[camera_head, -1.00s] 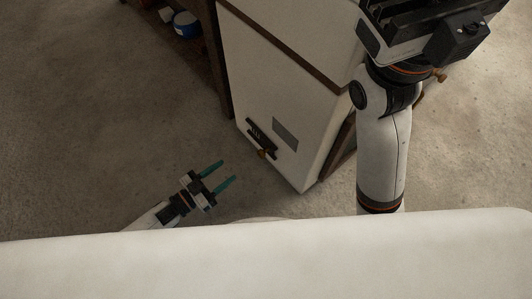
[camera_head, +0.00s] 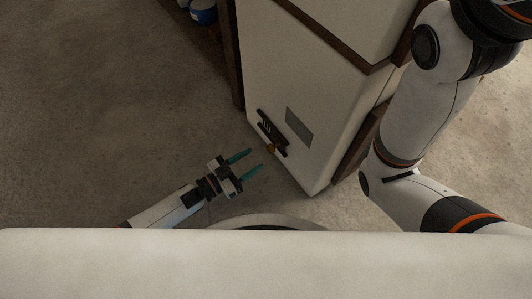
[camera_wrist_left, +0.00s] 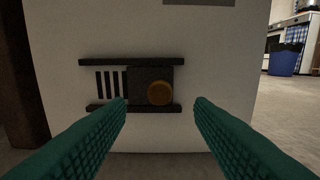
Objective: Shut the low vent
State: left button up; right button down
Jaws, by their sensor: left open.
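The low vent (camera_head: 272,132) is a dark fitting near the bottom of a white cabinet-like body. In the left wrist view its upright slots (camera_wrist_left: 111,85) show at the left, uncovered. A dark slider plate (camera_wrist_left: 141,76) with a round brass-brown knob (camera_wrist_left: 160,93) sits right of the slots between two dark rails. My left gripper (camera_head: 255,158) is open and empty, just in front of the vent. In the left wrist view its teal fingers (camera_wrist_left: 160,104) point at the vent, one either side of the knob, apparently not touching it. My right gripper is out of view.
The white body (camera_head: 330,75) has a grey plate (camera_head: 299,125) beside the vent and brown trim. A blue container (camera_head: 203,14) stands at the upper left. My right arm is at the right. Bare floor (camera_head: 110,110) lies to the left. A blue bin (camera_wrist_left: 284,60) is far off.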

aim_at(268, 150)
pick_arm(q)
jog(key=b+x, duration=0.2)
jog(key=x, duration=0.4)
jog(key=shift+c, duration=0.3)
grip_shut()
